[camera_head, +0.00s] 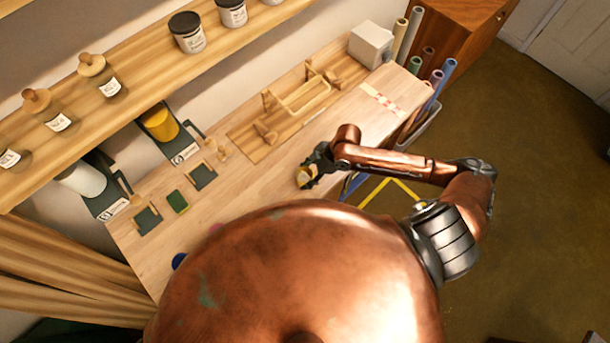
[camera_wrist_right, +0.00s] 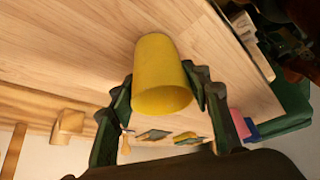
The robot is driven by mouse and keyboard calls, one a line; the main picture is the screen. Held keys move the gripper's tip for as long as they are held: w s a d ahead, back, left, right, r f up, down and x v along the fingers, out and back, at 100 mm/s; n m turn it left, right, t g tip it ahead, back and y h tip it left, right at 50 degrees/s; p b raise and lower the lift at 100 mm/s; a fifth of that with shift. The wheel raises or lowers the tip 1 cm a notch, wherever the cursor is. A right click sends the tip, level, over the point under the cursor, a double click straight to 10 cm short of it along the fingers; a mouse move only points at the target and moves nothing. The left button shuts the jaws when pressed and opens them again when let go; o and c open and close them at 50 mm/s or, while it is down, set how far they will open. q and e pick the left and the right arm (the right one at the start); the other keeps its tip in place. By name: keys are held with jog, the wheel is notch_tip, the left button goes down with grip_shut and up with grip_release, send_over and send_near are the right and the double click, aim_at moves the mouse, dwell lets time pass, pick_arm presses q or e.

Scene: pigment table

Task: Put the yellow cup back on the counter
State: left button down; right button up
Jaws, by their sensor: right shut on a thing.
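The yellow cup (camera_wrist_right: 162,75) is between the two dark fingers of my right gripper (camera_wrist_right: 162,88) in the right wrist view, with a finger against each side. In the head view my right gripper (camera_head: 314,168) is at the counter's front edge. My left gripper is not in view.
A yellow container (camera_head: 158,124) and a white one (camera_head: 82,180) sit on dark stands at the back left. A wooden rack (camera_head: 300,98) stands on a board behind the gripper. A white box (camera_head: 371,44) is at the far end. The counter left of the gripper is mostly bare.

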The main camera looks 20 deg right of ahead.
jog(key=shift+f, duration=0.15)
jog(key=o, duration=1.3)
jog(key=b+v, duration=0.1)
jog(key=v, duration=1.1)
jog(key=shift+b, duration=0.35)
